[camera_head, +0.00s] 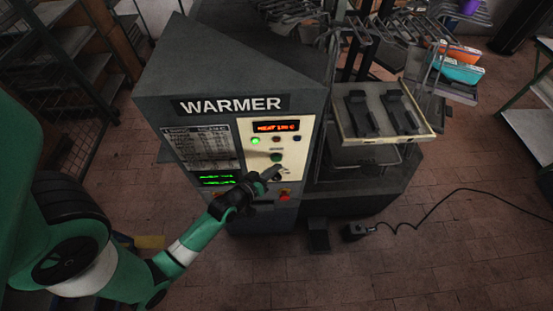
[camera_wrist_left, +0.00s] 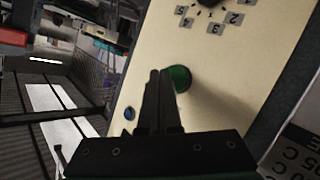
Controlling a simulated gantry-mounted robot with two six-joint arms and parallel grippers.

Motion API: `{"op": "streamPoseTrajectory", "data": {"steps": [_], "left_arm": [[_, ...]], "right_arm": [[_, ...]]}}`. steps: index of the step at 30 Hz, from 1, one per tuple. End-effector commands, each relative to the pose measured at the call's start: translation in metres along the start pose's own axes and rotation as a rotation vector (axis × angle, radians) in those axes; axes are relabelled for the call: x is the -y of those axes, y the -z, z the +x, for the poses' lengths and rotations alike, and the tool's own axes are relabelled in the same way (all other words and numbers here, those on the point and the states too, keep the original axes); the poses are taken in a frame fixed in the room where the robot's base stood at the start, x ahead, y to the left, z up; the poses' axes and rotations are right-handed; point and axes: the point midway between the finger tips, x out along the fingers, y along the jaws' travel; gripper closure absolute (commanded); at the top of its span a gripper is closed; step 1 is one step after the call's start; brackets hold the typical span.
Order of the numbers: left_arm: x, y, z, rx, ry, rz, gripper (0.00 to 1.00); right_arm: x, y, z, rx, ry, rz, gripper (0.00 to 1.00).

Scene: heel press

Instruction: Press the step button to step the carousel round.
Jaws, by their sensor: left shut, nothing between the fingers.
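The warmer cabinet (camera_head: 235,85) has a cream control panel (camera_head: 310,130) with a green button (camera_head: 277,157) below a row of small lamps or buttons. No step label is readable by it. My left gripper (camera_head: 272,173) is shut and empty, its tips in front of the panel just below that button. In the left wrist view, the closed fingers (camera_wrist_left: 160,75) lie beside the green button (camera_wrist_left: 180,78) and slightly overlap its edge. I cannot tell whether they touch it. The carousel (camera_head: 400,30), a rack of metal arms and wire cradles, stands behind right. My right gripper is not in view.
A numbered dial (camera_wrist_left: 208,3) and a blue button (camera_wrist_left: 129,114) are on the panel. A red button (camera_head: 284,195) sits low on the cabinet. A tray (camera_head: 384,134) with two black blocks stands right. A black pedal-like box (camera_head: 354,231) with a cable lies on the floor.

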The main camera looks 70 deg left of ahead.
Motion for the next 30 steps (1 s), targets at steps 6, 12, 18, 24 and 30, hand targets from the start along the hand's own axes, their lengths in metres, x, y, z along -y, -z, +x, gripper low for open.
{"op": "streamPoseTrajectory", "data": {"steps": [6,12,18,24,30], "left_arm": [[0.0,0.0,0.0,0.0,0.0,0.0,1.0],[0.0004,0.0,0.0004,0.0,0.0,0.0,1.0],[0.0047,0.0019,0.0053,-0.002,0.001,0.0,1.0],[0.0044,0.0043,0.0059,0.0,0.0,0.001,1.0],[0.0045,0.0043,0.0061,0.0,0.0,0.0,1.0]], "right_arm": [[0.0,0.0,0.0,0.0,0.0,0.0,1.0],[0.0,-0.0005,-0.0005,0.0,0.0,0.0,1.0],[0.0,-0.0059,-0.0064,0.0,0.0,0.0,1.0],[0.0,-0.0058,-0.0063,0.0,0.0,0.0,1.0],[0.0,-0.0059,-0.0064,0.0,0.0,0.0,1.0]]}}
